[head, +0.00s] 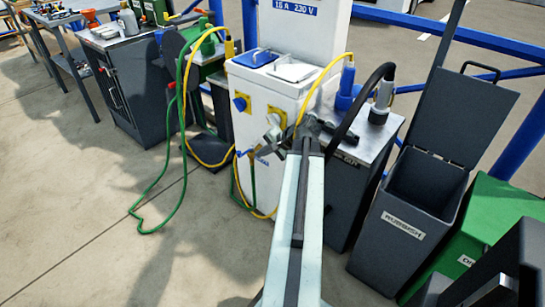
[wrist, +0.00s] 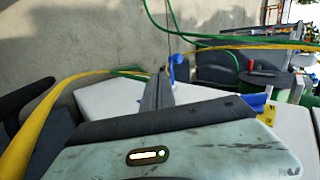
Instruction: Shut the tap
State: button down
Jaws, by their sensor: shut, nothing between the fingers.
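The tap (head: 240,153) is a small blue fitting low on the front of the white service pedestal (head: 262,95). A blue part that looks like the tap (wrist: 178,60) shows just past my fingertips in the wrist view. My gripper (head: 264,146) is shut and empty, in front of the pedestal and a little right of the tap. In the wrist view my gripper (wrist: 162,74) points toward the blue part. I cannot tell whether they touch. The tap's handle position is too small to read.
A blue rotary switch (head: 240,103) on a yellow plate sits above the tap. A yellow cable (head: 318,85) and a green hose (head: 160,185) hang around the pedestal. A dark rubbish bin (head: 415,210) stands at the right. The floor at left is mostly clear.

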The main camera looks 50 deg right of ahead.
aim_at(240, 156)
jog(key=shift+w+a+f+b, duration=0.1)
jog(key=shift+w+f+b, duration=0.4)
jog(key=shift+w, duration=0.7)
jog(key=shift+w+a+f+b, duration=0.1)
jog(key=shift+w+f+b, duration=0.15)
jog(key=shift+w+f, duration=0.7)
jog(key=shift+w+a+f+b, duration=0.1)
jog(key=shift+w+f+b, duration=0.25)
jog(key=shift+w, duration=1.15)
jog(key=shift+s+d, duration=0.1)
